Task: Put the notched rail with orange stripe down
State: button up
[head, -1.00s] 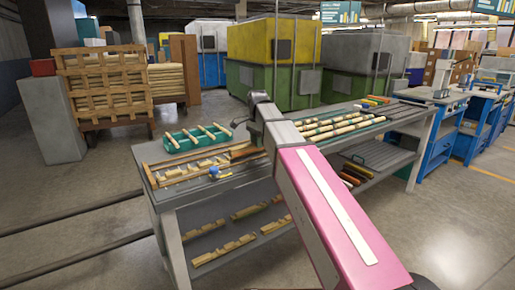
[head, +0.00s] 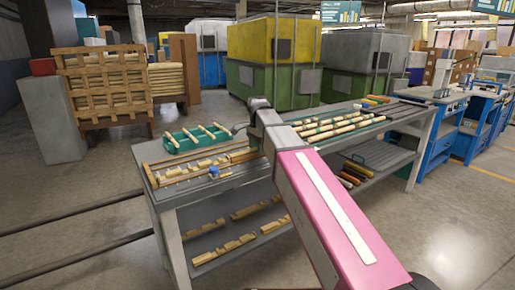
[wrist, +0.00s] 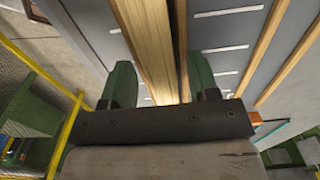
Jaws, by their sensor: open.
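In the wrist view, a long pale wooden rail (wrist: 147,40) lies between the two green fingers of my open gripper (wrist: 160,88). A gap shows between the rail and the right finger. I cannot make out an orange stripe or notches on it. In the head view, long wooden pieces (head: 240,157) lie on the grey bench top (head: 215,188) left of my wrist. The gripper's fingers are hidden there behind my pink arm. Whether the rail touches the bench is hard to tell.
A green tray with pale sticks (head: 177,146) stands at the bench's back left. A small blue item (head: 213,170) and short notched wood pieces (head: 180,173) lie in front. Striped rods (head: 340,128) lie to the right. Thin wooden strips divide the bench.

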notch_tip(320, 180, up, 12)
dwell(0.6)
jog(key=shift+s, duration=0.1)
